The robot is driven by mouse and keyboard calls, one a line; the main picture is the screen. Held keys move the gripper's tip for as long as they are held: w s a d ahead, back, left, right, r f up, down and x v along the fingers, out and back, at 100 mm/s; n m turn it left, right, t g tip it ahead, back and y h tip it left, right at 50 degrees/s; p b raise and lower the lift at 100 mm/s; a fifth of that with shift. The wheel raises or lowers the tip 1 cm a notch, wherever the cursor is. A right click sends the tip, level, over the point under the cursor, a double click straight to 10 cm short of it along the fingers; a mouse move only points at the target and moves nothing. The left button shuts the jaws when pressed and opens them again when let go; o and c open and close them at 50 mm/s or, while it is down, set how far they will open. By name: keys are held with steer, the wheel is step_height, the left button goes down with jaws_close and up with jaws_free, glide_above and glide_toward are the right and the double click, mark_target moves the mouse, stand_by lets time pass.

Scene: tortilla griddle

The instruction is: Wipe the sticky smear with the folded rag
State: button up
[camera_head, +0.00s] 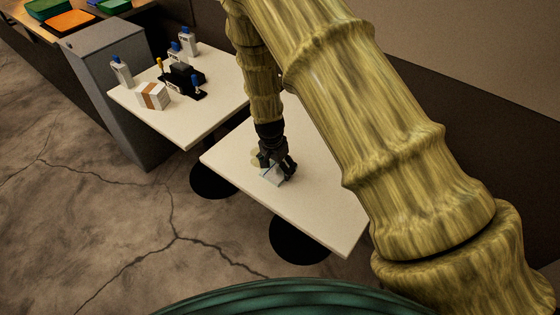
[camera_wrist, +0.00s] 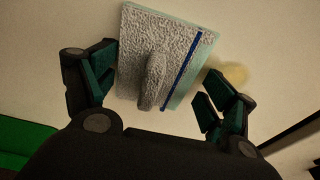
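The folded rag (camera_wrist: 188,35) lies on the near table, grey-white and textured, with a blue stripe, a pale green border and a raised ridge (camera_wrist: 152,80) in its middle. In the head view the rag (camera_head: 271,177) is partly hidden under my gripper (camera_head: 277,163). In the wrist view my gripper (camera_wrist: 158,92) is open, one finger on each side of the ridge, with gaps to it. The sticky smear (camera_wrist: 235,73) is a yellowish patch just right of the rag. It also shows in the head view (camera_head: 256,156), left of my gripper.
The near table (camera_head: 315,205) is otherwise clear where visible; my arm hides part of it. A second table (camera_head: 185,130) at left holds white bottles (camera_head: 121,72), a black caddy (camera_head: 183,78) and a white-brown box (camera_head: 153,96). A grey cabinet (camera_head: 110,80) stands beside it.

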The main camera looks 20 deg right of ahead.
steer(key=shift+r+p, duration=0.3)
steer(key=shift+r, duration=0.2)
stand_by(0.4)
steer(key=shift+s, duration=0.2)
steer(key=c, duration=1.8)
jaws_close()
steer(key=shift+a+f, duration=0.1)
steer(key=shift+s, duration=0.1)
steer(key=shift+o, duration=1.5)
jaws_free()
steer(key=shift+o, duration=0.8)
steer(key=shift+f, duration=0.1)
